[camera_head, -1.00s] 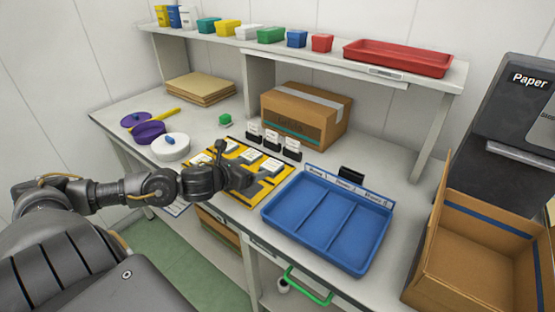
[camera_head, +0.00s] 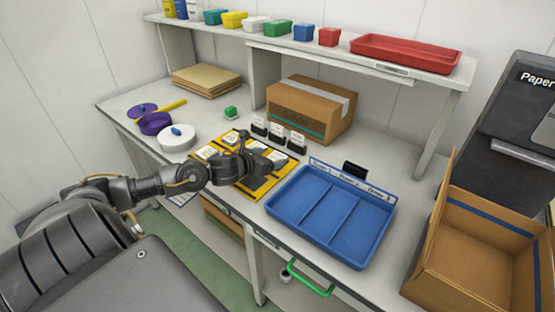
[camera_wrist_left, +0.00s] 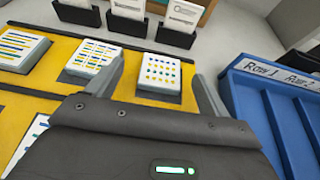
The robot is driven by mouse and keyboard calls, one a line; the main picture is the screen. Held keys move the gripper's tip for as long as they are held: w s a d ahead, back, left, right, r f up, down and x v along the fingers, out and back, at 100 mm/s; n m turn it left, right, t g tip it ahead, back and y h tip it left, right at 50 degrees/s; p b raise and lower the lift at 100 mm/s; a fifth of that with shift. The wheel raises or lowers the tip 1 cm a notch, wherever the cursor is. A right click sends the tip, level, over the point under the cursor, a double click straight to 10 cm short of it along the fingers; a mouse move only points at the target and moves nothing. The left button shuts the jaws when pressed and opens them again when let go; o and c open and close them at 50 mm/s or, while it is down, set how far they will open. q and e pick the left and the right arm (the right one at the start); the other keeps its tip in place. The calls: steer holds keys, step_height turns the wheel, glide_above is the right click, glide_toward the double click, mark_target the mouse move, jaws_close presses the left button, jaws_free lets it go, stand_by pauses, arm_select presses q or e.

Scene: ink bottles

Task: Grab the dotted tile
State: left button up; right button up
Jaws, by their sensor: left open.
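The dotted tile (camera_wrist_left: 161,74) is white with rows of blue and yellow dots, and lies on a yellow board (camera_wrist_left: 68,45) in the left wrist view. My left gripper (camera_wrist_left: 160,83) is open above the board, with one finger on either side of the dotted tile in that view; I cannot tell whether they touch it. In the head view my left gripper (camera_head: 268,160) hides part of the board (camera_head: 256,189). Other tiles lie beside it: one with dashed marks (camera_wrist_left: 94,58) and one with stripes (camera_wrist_left: 21,50). My right gripper is not in view.
A blue three-section tray (camera_head: 330,215) stands right of the board. Small black holders with white cards (camera_head: 278,132) stand behind it. A cardboard box (camera_head: 310,110) is farther back, and an open carton (camera_head: 475,250) is at the right. Purple and white round containers (camera_head: 177,140) stand left.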

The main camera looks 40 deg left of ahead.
mark_target(281, 154)
arm_select(q)
steer(key=p+x, duration=0.1)
steer(key=x, duration=0.3)
steer(key=shift+d, duration=0.15)
steer(key=shift+w+f, duration=0.3)
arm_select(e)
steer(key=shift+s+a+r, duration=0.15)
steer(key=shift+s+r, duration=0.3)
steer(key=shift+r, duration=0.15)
arm_select(q)
steer(key=shift+s, duration=0.1)
steer(key=c, duration=1.1)
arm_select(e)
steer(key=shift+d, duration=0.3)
arm_select(q)
steer(key=shift+r, duration=0.1)
